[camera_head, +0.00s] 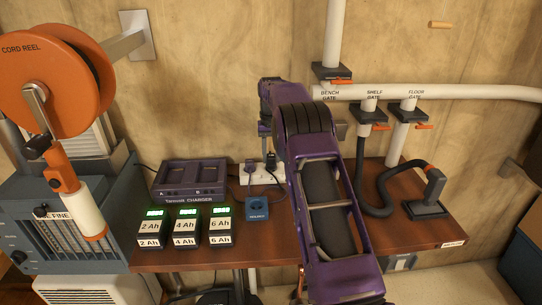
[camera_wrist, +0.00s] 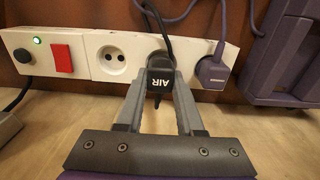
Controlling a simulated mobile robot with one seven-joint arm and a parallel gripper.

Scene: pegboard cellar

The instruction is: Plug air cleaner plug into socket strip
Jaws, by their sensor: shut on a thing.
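The white socket strip (camera_wrist: 95,45) stands at the back of the bench in the wrist view; part of it shows in the head view (camera_head: 262,179). My gripper (camera_wrist: 158,90) is shut on the black air cleaner plug (camera_wrist: 160,78), whose "AIR" label appears upside down. The plug is at the strip's face, between an empty round socket (camera_wrist: 112,63) and a purple plug (camera_wrist: 211,72) seated in the strip. The plug covers the socket place behind it, so I cannot tell whether its pins are in. Its black cord rises behind it. In the head view my arm hides most of the gripper.
The strip has a red switch (camera_wrist: 63,59), a black button and a green light. A purple charger (camera_head: 190,180) stands left, with several battery packs (camera_head: 185,229) in front. A blue box (camera_head: 257,208) sits before the strip. A black hose (camera_head: 378,195) lies right of my arm.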

